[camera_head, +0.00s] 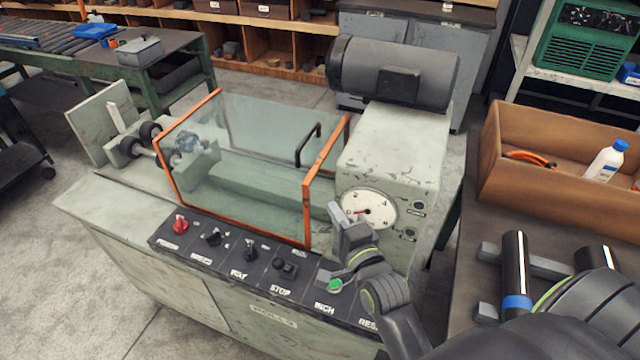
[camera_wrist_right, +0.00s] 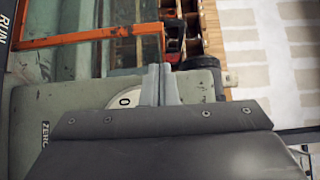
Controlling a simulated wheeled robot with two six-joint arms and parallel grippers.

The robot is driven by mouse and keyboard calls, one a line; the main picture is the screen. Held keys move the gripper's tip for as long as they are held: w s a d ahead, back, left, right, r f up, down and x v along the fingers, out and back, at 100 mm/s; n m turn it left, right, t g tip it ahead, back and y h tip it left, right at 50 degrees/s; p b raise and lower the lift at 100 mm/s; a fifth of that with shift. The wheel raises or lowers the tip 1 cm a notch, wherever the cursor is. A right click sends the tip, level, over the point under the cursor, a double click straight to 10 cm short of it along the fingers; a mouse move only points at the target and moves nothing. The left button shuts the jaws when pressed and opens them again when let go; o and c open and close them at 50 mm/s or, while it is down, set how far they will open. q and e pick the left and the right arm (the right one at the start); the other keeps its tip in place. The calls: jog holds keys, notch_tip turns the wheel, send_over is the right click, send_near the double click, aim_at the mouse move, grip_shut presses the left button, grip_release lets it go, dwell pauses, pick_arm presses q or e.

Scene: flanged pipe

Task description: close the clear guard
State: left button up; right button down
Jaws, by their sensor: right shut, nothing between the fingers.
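The clear guard (camera_head: 240,190) is a glass box in an orange frame, sitting over the machine bed at its middle. A black handle (camera_head: 308,145) is on its upper side near the right end. Its orange frame (camera_wrist_right: 90,36) also shows in the right wrist view. My right gripper (camera_head: 347,212) is shut and empty, in front of the dial (camera_head: 370,207) and to the right of the guard's frame, apart from the handle. Its fingertips (camera_wrist_right: 160,68) also show in the right wrist view. My left gripper is not in view.
The grey-green headstock (camera_head: 390,150) with a dark motor (camera_head: 395,75) on top stands right of the guard. A control panel (camera_head: 225,250) with knobs runs along the front.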

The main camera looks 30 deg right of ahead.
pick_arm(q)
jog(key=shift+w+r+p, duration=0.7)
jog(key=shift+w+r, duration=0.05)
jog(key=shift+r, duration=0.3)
pick_arm(e)
jog(key=w, duration=0.7)
jog(key=shift+w+d, duration=0.25)
jog(key=shift+w, duration=0.15)
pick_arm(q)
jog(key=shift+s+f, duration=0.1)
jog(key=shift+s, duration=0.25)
